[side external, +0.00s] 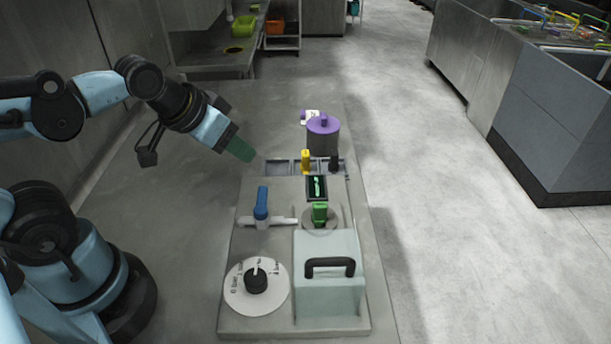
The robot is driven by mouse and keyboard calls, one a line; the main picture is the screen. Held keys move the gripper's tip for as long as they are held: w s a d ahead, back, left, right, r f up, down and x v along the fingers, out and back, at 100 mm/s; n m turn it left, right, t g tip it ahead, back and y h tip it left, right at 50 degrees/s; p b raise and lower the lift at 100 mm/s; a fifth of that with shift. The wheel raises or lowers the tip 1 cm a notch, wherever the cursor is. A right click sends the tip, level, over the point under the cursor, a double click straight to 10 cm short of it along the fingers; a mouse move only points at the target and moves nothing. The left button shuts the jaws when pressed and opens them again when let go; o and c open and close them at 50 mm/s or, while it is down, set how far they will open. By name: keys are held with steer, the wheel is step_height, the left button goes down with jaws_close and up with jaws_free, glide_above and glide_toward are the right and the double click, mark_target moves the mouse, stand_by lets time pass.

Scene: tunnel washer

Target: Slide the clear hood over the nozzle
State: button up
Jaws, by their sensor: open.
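The clear hood (328,285), a pale translucent box with a black bar handle (330,267) on top, sits at the near right of the grey panel. Just behind it, a green upright piece (320,213) stands on a round grey base; it looks like the nozzle. The hood stands in front of this piece, not around it, and partly hides its base. My gripper (240,150) is open, with green fingers, in the air left of the panel's far half. It is well away from the hood and touches nothing visible.
The panel also carries a dial (257,279), a blue-handled valve (261,206), a small screen (316,188), a yellow piece (305,161) and a purple-lidded grey pot (323,134). Bare bench lies left of the panel (232,322); open floor lies to its right.

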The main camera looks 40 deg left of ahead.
steer(key=shift+c, duration=0.2)
steer(key=m+g+h, duration=0.2)
steer(key=m+g, duration=0.7)
glide_toward(330, 258)
steer(key=x, duration=0.7)
steer(key=shift+s+d+f, duration=0.1)
steer(key=shift+d+f, duration=0.05)
steer(key=shift+f, duration=0.2)
jaws_close()
